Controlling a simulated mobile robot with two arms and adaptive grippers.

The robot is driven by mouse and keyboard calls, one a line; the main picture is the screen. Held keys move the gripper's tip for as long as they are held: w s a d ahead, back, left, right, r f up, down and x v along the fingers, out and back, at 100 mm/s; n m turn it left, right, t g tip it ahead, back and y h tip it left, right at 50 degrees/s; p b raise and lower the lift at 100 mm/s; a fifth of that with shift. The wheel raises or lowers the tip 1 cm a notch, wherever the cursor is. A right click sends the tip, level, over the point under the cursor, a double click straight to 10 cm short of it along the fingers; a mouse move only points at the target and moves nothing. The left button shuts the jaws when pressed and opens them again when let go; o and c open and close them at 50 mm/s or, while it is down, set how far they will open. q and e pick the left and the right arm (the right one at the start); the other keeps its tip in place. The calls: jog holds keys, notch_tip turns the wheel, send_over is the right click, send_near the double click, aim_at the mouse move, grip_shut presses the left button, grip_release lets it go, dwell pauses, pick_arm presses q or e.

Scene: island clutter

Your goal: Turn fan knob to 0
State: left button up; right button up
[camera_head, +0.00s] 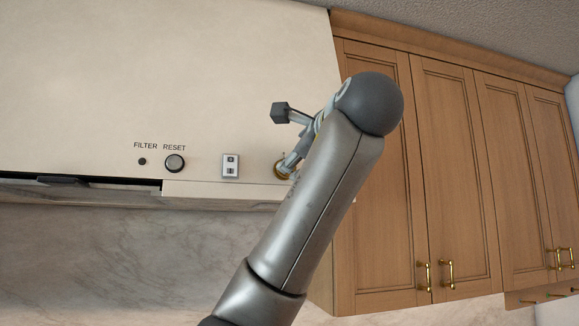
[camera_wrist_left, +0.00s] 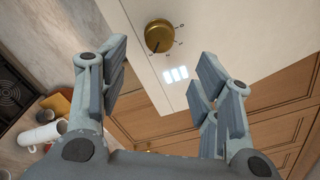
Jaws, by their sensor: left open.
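The fan knob (camera_wrist_left: 158,36) is round and brass-coloured on the pale hood front, with small dark marks around part of its edge. In the left wrist view it lies beyond and between the spread fingers, apart from them. Its pointer setting is too small to read. In the head view only a brass sliver of the knob (camera_head: 281,172) shows; my gripper and arm hide the rest. My left gripper (camera_head: 285,140) is open and empty in front of the hood, and its two fingers also show in the left wrist view (camera_wrist_left: 158,60). My right gripper is not in view.
The hood (camera_head: 160,80) carries a FILTER light, a RESET button (camera_head: 174,163) and a small switch (camera_head: 230,166) left of the knob. Wooden cabinets (camera_head: 450,170) stand to the right. Below, the wrist view shows a white cylindrical item (camera_wrist_left: 42,134) and a dark cooktop (camera_wrist_left: 14,92).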

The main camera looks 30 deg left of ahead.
pick_arm(q)
jog(key=p+x, duration=0.5)
jog(key=x, duration=0.6)
jog(key=shift+w, duration=0.15)
jog(key=shift+d+f, duration=0.1)
jog(key=c, duration=1)
